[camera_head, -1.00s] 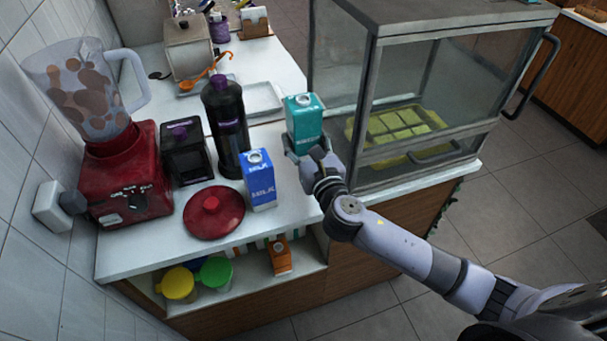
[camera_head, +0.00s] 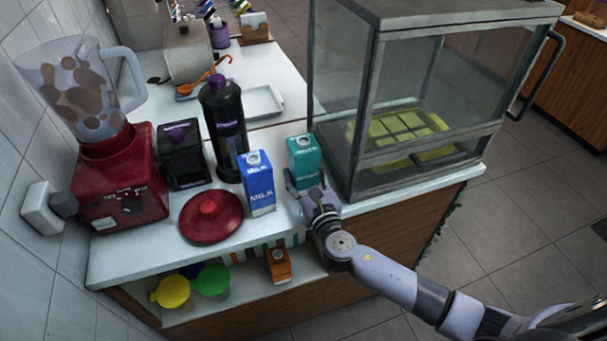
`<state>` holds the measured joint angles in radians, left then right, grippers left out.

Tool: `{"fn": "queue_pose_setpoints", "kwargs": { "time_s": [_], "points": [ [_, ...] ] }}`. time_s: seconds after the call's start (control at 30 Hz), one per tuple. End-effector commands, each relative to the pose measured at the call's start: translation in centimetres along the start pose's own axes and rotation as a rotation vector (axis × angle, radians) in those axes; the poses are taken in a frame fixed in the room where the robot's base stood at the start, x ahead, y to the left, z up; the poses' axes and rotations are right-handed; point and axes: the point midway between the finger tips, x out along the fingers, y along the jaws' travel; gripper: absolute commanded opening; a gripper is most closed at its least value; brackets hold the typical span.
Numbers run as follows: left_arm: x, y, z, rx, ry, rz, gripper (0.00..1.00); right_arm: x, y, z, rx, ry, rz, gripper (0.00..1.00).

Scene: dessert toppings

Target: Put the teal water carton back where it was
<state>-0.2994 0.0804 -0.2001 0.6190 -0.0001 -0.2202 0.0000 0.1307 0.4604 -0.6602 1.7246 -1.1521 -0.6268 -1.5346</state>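The teal water carton (camera_head: 304,160) stands upright near the counter's front, just right of the blue milk carton (camera_head: 258,183) and left of the glass case. My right gripper (camera_head: 305,187) comes in from the lower right with its fingers around the carton's lower part, and appears shut on it. The fingers hide the carton's base, so I cannot tell for sure whether it touches the counter (camera_head: 150,249). My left gripper is not in view.
The glass display case (camera_head: 410,70) stands close on the right. A red lid (camera_head: 211,215), a dark bottle (camera_head: 225,125) and a red blender (camera_head: 120,180) are on the left. An orange carton (camera_head: 279,264) and yellow and green lids are on the shelf below.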

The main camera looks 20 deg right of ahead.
Motion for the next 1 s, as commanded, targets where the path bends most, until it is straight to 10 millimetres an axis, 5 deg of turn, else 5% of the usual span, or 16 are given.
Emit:
{"fn": "queue_pose_setpoints", "kwargs": {
  "time_s": [0.07, 0.1, 0.3, 0.77, 1.0],
  "points": [
    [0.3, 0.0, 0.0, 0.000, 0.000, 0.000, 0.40, 0.0, 0.0, -0.3, 0.000, -0.001, 0.000, 0.13],
    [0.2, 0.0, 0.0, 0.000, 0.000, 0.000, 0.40, 0.0, 0.0, -0.2, 0.000, 0.000, 0.000, 0.54],
    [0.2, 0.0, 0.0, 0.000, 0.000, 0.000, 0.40, 0.0, 0.0, -0.2, -0.001, 0.000, 0.000, 0.68],
    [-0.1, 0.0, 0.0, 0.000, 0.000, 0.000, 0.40, -0.1, 0.0, 0.1, -0.001, 0.000, 0.000, 0.73],
    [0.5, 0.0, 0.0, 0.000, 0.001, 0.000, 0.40, -4.3, 0.0, -0.3, -0.001, 0.003, 0.001, 0.73]
  ]
}}
